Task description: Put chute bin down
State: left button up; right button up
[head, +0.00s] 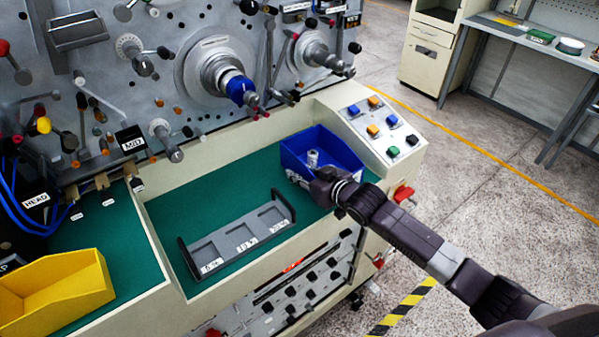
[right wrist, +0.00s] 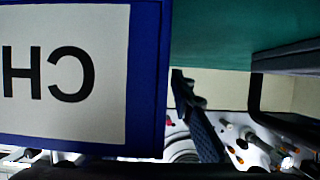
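The chute bin, a blue open bin (head: 338,147), appears at the right end of the green-lined worktop, beside the button panel. A small grey-white cylindrical part (head: 312,158) shows inside it. In the right wrist view the bin's blue edge (right wrist: 148,120) and white label with the letters CH, upside down, fill the left side. My right gripper (head: 325,185) is at the bin's near side, very close to it; its fingertips are mostly hidden there. A dark ridged finger shows beside the bin in the wrist view, but its grip is unclear. My left gripper is not in view.
A grey tray (head: 240,240) with shallow recesses and black handles lies on the green surface to the left. A yellow bin (head: 55,295) stands at lower left. A button panel (head: 378,128) rises just right of the blue bin. Spindles and knobs project from the back panel.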

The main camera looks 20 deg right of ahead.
jog(key=shift+r, duration=0.2)
jog(key=shift+s+d, duration=0.25)
jog(key=shift+s, duration=0.3)
jog(key=b+v, duration=0.1)
jog(key=v, duration=0.8)
jog(key=shift+s, duration=0.2)
jog(key=shift+v, duration=0.75)
jog(key=shift+w+r, duration=0.1)
jog(key=shift+r, duration=0.05)
